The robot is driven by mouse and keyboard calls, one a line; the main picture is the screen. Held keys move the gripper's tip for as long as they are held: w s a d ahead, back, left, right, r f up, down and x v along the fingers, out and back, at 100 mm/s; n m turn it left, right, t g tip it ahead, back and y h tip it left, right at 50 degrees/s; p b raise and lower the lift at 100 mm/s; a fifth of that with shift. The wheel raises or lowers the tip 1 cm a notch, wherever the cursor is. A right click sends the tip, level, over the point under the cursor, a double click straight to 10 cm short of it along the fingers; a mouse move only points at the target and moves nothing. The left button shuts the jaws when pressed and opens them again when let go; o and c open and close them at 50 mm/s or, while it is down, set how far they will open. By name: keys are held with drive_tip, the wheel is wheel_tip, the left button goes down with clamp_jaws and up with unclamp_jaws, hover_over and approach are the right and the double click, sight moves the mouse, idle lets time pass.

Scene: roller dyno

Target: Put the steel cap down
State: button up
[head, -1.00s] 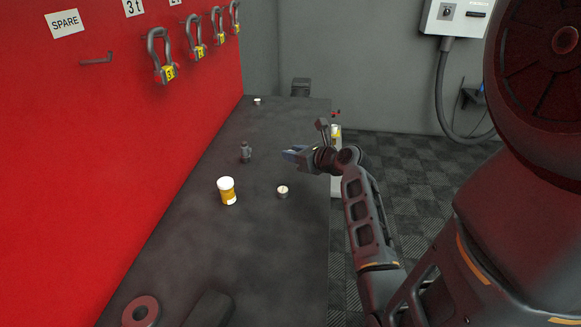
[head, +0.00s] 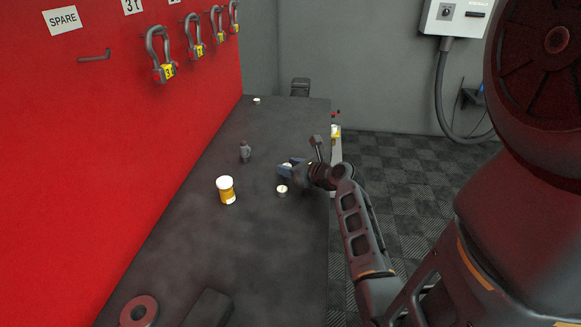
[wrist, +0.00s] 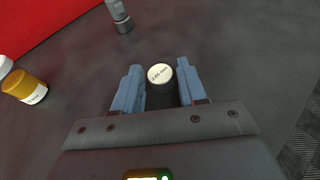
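The steel cap (wrist: 160,76) is a short round piece with a pale, printed top face.
The bench (head: 255,245) holds an orange bottle with a white lid (head: 226,190), a grey fitting (head: 245,151), a red-brown ring (head: 139,311) and a far small pale-topped piece (head: 257,100). A red wall panel (head: 90,150) borders its left side. Bare bench lies between them.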

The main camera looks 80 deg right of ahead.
drive_tip(key=shift+o, duration=1.3)
drive_tip(key=shift+r, duration=0.15)
drive_tip(key=v, duration=1.2)
